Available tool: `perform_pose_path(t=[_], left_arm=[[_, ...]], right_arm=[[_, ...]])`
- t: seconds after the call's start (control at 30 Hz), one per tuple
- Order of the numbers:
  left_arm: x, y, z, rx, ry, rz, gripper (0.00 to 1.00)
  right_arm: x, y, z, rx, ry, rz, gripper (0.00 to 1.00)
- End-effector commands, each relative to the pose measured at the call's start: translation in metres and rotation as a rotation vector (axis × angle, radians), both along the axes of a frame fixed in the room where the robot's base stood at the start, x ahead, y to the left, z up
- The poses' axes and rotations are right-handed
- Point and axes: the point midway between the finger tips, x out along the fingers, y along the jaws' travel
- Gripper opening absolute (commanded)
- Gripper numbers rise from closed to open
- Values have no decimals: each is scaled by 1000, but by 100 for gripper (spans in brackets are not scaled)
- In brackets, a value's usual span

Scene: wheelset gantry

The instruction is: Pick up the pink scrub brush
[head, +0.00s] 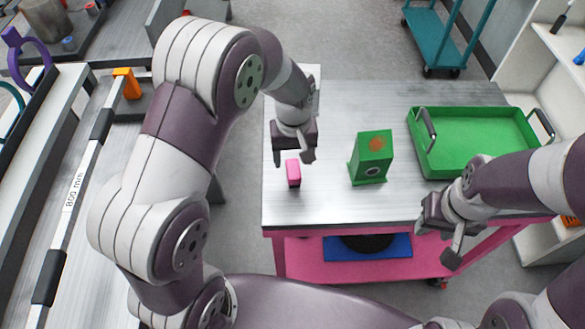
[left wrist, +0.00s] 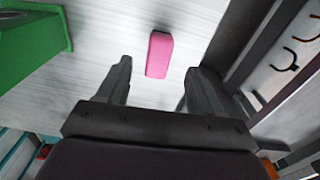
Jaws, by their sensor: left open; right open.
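The pink scrub brush (head: 293,171) is a small block with a pink top and a dark underside. It lies near the left edge of the metal tabletop (head: 320,205). My left gripper (head: 294,160) is open above and just behind the brush in the head view. In the left wrist view the brush (left wrist: 159,54) lies beyond the fingertips, roughly in line with the gap of my left gripper (left wrist: 160,78). They look apart, with nothing between the fingers. My right gripper (head: 437,246) is open and empty at the table's front right edge.
A green box (head: 371,158) stands right of the brush; it also shows in the left wrist view (left wrist: 30,42). A green tray (head: 480,138) with dark handles sits at the back right. The tabletop between brush and box is clear. A pink lower shelf (head: 300,262) holds a blue mat.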

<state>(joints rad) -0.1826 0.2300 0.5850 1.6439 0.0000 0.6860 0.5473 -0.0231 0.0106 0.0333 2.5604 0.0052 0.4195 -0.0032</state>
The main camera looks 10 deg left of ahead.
Motion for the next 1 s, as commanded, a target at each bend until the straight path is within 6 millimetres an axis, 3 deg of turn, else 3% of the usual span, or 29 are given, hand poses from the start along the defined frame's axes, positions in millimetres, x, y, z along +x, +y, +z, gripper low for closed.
perform_pose_path(t=[0.4,0.63,0.67,0.8,0.83,1.0], left_arm=[[7,4,-61,0,0,-3,66],[8,4,-66,-1,-4,-2,66],[8,4,-65,-1,-4,-2,63],[8,4,-65,-1,-4,-2,17],[8,4,-65,-1,-4,-2,10],[8,4,-65,-1,-4,-2,10]], right_arm=[[0,0,11,0,0,0,43],[0,0,10,0,0,0,43],[0,0,10,0,0,0,43],[0,0,10,0,0,0,43],[0,0,10,0,0,0,43],[0,0,10,0,0,0,43]])
